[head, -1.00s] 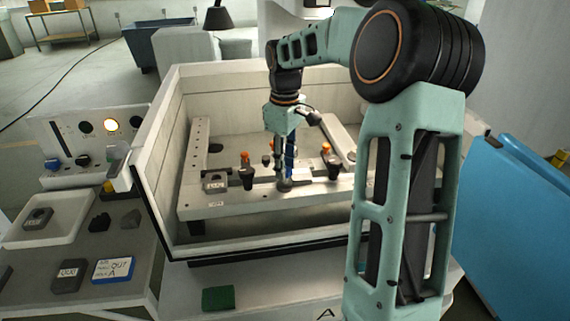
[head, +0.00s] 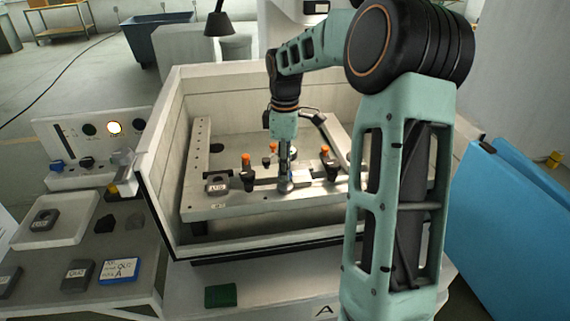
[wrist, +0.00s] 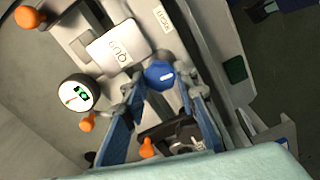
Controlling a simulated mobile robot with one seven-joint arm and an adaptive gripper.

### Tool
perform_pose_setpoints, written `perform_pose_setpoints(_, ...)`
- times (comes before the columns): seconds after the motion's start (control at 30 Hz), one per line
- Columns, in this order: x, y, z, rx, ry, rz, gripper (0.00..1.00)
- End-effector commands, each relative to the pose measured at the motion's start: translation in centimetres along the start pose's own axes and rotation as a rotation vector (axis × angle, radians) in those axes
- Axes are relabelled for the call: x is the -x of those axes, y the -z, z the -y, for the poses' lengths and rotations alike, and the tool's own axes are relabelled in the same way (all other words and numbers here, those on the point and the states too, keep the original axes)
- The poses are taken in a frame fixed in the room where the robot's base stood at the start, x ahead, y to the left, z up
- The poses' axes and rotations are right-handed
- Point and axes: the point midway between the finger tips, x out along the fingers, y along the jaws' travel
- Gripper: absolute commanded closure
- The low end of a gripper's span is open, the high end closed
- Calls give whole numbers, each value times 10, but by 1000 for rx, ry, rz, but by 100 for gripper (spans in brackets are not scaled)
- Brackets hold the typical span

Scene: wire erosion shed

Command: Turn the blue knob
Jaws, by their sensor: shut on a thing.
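The blue knob (wrist: 160,74) has a round top with a short white mark. In the wrist view it sits between the fingertips of my gripper (wrist: 154,87), which is shut on it. The blue finger pads stand either side of it. In the head view my gripper (head: 285,183) points straight down at the front rail of the fixture plate, inside the white tub. The knob is hidden there by the fingers.
A labelled grey block (wrist: 110,48) and a round dial gauge (wrist: 75,93) are close to the knob. Orange-topped clamps (head: 247,172) stand along the rail. The white tub's walls (head: 157,190) surround the fixture. A panel with a lit lamp (head: 114,128) stands at left.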

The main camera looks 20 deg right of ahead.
Motion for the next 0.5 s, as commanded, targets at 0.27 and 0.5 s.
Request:
perform_pose_setpoints(0.27,0,0,0,-1,-2,-1,64)
perform_pose_setpoints(0.5,0,0,0,-2,-1,0,55)
